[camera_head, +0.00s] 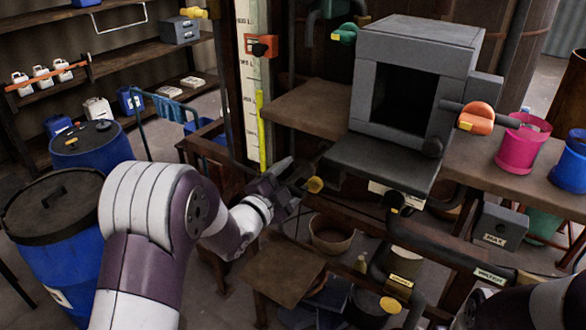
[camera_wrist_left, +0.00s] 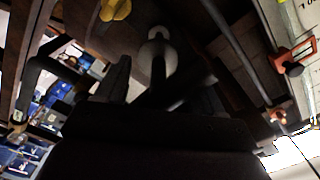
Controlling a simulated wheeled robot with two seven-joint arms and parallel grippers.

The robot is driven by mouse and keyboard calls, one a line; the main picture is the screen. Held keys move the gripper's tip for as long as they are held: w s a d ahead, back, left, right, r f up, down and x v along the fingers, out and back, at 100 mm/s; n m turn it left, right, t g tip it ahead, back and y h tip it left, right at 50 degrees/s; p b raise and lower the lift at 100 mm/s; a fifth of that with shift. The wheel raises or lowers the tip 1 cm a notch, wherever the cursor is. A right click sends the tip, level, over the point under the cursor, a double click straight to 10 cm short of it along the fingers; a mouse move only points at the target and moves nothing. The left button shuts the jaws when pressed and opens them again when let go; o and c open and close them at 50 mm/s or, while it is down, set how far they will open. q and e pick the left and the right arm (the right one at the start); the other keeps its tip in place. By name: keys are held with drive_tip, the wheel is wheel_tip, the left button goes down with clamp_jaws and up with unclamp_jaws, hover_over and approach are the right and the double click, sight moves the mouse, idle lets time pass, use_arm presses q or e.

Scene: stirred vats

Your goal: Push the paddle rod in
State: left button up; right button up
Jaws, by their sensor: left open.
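My left gripper (camera_head: 292,178) is open, beside the scale post and in front of the dark bench frame. A short dark rod with a yellow knob (camera_head: 314,185) sticks out just right of its fingers. In the left wrist view a dark rod with a pale round end (camera_wrist_left: 157,46) lies ahead, between the dark fingers (camera_wrist_left: 160,88). A yellow knob (camera_wrist_left: 115,10) is above it. I cannot tell for sure which rod is the paddle rod, nor whether the fingers touch it. My right gripper is out of view.
A grey box (camera_head: 410,80) with a dark opening stands on the bench. An orange-handled rod (camera_head: 476,118) is at its right, beside a pink bucket (camera_head: 522,145) and a blue one (camera_head: 572,165). Blue drums (camera_head: 90,150) stand left. Dark pipes crowd the space below the bench.

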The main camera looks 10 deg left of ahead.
sight(301, 172)
use_arm(q)
drive_tip(key=shift+w+d+r, duration=0.1)
drive_tip(key=shift+w+d, duration=0.15)
drive_tip(key=shift+d, duration=0.05)
drive_tip(key=shift+w+a, duration=0.15)
drive_tip(key=shift+w, duration=0.15)
drive_tip(key=shift+c, duration=0.3)
drive_tip(key=shift+s, duration=0.1)
clamp_jaws()
drive_tip(key=shift+f, duration=0.25)
drive_tip(key=b+x, duration=0.2)
drive_tip(key=x, duration=0.1)
drive_tip(key=shift+f+b, duration=0.15)
drive_tip(key=shift+b, duration=0.25)
drive_tip(key=b+x, duration=0.1)
drive_tip(key=x, duration=0.5)
drive_tip(key=shift+b, duration=0.35)
drive_tip(key=shift+r, duration=0.3)
